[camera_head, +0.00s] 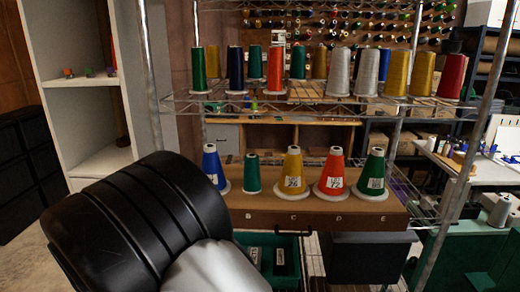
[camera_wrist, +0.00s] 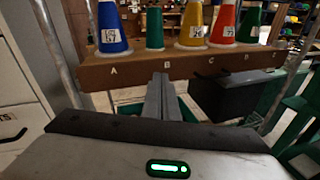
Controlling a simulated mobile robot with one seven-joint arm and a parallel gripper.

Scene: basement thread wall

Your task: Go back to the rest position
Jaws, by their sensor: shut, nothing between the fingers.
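My gripper (camera_wrist: 160,82) is shut and empty in the wrist view. Its two thin grey fingers lie together and point toward the front edge of the wooden board (camera_wrist: 190,64), near the letter B. I cannot tell the exact gap to the board. In the head view only a black and white part of my arm shows at the lower left; the fingers are hidden there. On the board stand a blue cone (camera_head: 212,166), a small green cone (camera_head: 252,172), a yellow cone (camera_head: 293,172), a red cone (camera_head: 334,172) and a larger green cone (camera_head: 373,172), all upright.
A wire shelf (camera_head: 300,107) above holds several thread cones between metal posts (camera_head: 150,70). Below the board are a green crate (camera_head: 262,240) and a dark bin (camera_head: 370,260). A white cabinet (camera_head: 60,110) stands left. A cluttered white worktable (camera_head: 440,160) is at right.

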